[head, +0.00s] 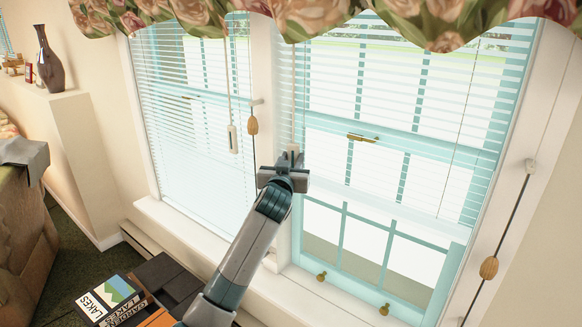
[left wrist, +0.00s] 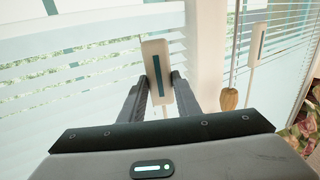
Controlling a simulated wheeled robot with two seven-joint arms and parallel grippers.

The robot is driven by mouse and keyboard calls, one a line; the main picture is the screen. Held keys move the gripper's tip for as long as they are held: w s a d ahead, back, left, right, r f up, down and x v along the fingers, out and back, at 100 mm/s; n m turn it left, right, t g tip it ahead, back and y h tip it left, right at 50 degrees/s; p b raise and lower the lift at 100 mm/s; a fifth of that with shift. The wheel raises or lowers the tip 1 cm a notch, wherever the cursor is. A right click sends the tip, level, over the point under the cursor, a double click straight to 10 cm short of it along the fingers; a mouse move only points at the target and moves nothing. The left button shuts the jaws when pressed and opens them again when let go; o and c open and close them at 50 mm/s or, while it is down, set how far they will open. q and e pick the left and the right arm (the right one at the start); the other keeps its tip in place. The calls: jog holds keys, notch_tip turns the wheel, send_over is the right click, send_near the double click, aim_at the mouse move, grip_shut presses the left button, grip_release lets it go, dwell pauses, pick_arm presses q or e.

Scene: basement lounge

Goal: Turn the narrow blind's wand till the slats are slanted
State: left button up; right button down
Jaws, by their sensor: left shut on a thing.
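Two white slatted blinds hang side by side, a left blind (head: 190,110) and a right blind (head: 400,90); I cannot tell for sure which is called narrow. My left gripper (head: 290,163) is at the left edge of the right blind. In the left wrist view its fingers (left wrist: 160,90) are shut on a white wand handle with a dark stripe (left wrist: 156,60); part of the handle is behind the fingers. Outside shows between slats of the right blind, so they do not look fully closed. A second wand (head: 233,138) hangs free at the left blind. My right gripper is not in view.
A wooden cord pull (head: 252,125) hangs between the windows, close to my left gripper. Another pull (head: 489,267) hangs at far right. A floral valance (head: 330,15) spans the top. Books (head: 110,300) lie at lower left. A vase (head: 50,62) stands on a ledge.

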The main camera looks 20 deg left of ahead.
pick_arm(q)
jog(key=shift+d+f+n+y+b, duration=0.1)
jog(key=shift+d+n+y+b, duration=0.1)
jog(key=shift+n+y+b, duration=0.55)
jog(key=shift+y, duration=0.45)
jog(key=o, duration=1)
jog(key=shift+o, duration=0.2)
